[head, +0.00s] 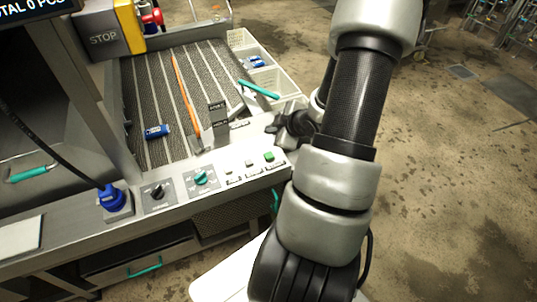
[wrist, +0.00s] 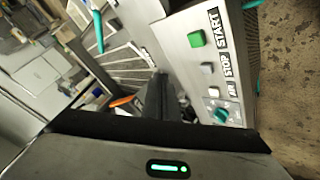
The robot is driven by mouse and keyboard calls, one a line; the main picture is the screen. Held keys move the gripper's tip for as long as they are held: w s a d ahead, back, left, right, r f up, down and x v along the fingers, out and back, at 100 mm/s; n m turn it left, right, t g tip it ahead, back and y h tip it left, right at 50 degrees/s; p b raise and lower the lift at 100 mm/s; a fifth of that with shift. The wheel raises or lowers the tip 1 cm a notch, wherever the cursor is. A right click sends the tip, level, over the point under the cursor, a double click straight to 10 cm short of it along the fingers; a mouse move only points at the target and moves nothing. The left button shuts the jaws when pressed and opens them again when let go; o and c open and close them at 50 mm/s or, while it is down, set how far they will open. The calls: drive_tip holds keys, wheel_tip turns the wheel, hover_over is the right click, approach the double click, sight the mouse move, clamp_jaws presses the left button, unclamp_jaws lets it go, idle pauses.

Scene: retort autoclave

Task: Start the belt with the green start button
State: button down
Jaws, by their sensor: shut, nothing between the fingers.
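The green start button (head: 269,156) is at the right end of the sloped control panel. In the wrist view the green button (wrist: 196,39) is next to the START label (wrist: 207,25). My gripper (head: 281,124) is just behind the button in the head view, close to the panel's upper right edge. In the wrist view its fingers (wrist: 156,84) are together and empty, apart from the button, which lies up and to the right of the tips. The belt (head: 165,95) carries a blue can (head: 157,131).
Grey and pale buttons and a teal knob (head: 201,178) line the panel left of the green button. A black knob (head: 157,192) and blue connector (head: 113,198) are further left. White bins (head: 275,80) stand beside the belt.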

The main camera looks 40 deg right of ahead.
sight(271, 157)
drive_tip(key=shift+f+b, duration=3.85)
drive_tip(key=shift+f, duration=0.55)
drive_tip(key=shift+f, duration=0.1)
drive_tip(key=shift+f+b, duration=0.3)
drive_tip(key=shift+b, duration=0.1)
